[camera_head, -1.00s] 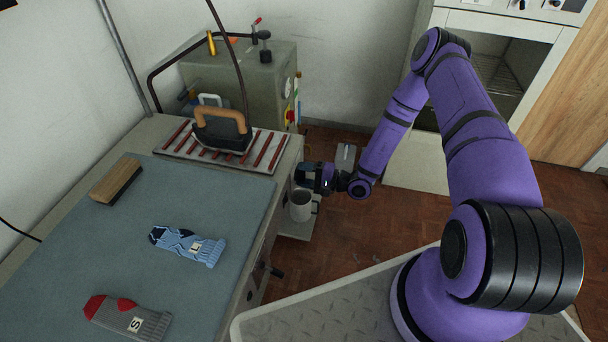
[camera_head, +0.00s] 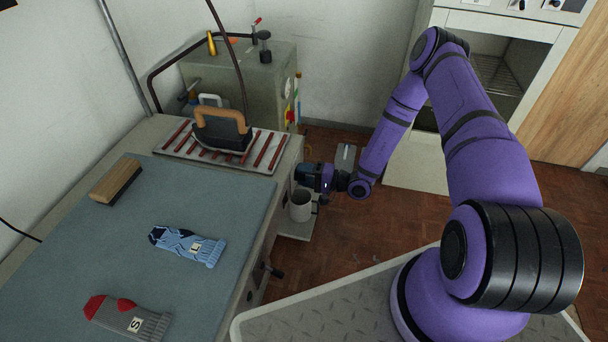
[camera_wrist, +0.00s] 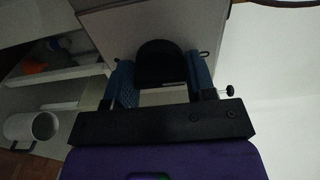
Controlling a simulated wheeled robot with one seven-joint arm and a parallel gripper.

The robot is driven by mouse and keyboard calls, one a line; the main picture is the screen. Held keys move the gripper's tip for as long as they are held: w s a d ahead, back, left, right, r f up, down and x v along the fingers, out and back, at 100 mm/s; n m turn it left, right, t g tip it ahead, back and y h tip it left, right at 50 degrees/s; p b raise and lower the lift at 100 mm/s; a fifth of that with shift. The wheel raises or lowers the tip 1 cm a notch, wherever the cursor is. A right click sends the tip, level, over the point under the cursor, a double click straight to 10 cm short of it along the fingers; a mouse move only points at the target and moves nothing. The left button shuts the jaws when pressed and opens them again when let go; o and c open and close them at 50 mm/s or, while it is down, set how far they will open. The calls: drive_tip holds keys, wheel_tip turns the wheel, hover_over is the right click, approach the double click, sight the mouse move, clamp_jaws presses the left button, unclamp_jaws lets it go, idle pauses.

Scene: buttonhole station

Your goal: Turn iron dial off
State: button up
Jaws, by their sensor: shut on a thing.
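A black rounded dial (camera_wrist: 160,52) stands out from a pale panel in the wrist view. My gripper (camera_wrist: 159,66) has its two blue-padded fingers on either side of it and is shut on it. The dial's marking cannot be read. In the head view my gripper (camera_head: 300,174) is at the table's right side, below the tabletop, and the dial is hidden there. The iron (camera_head: 222,130), with an orange-brown handle, rests on a red-striped stand (camera_head: 174,150) at the table's far end.
A white mug (camera_head: 300,206) stands on a low shelf just below my gripper; it also shows in the wrist view (camera_wrist: 30,128). A grey-green boiler (camera_head: 240,75) stands behind the table. A brush (camera_head: 116,182) and two socks lie on the blue-grey tabletop (camera_head: 130,240).

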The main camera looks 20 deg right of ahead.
drive_tip(key=o, duration=0.9)
drive_tip(key=shift+s+d, duration=0.1)
drive_tip(key=v, duration=1)
drive_tip(key=shift+s+d, duration=0.2)
drive_tip(key=shift+d, duration=0.05)
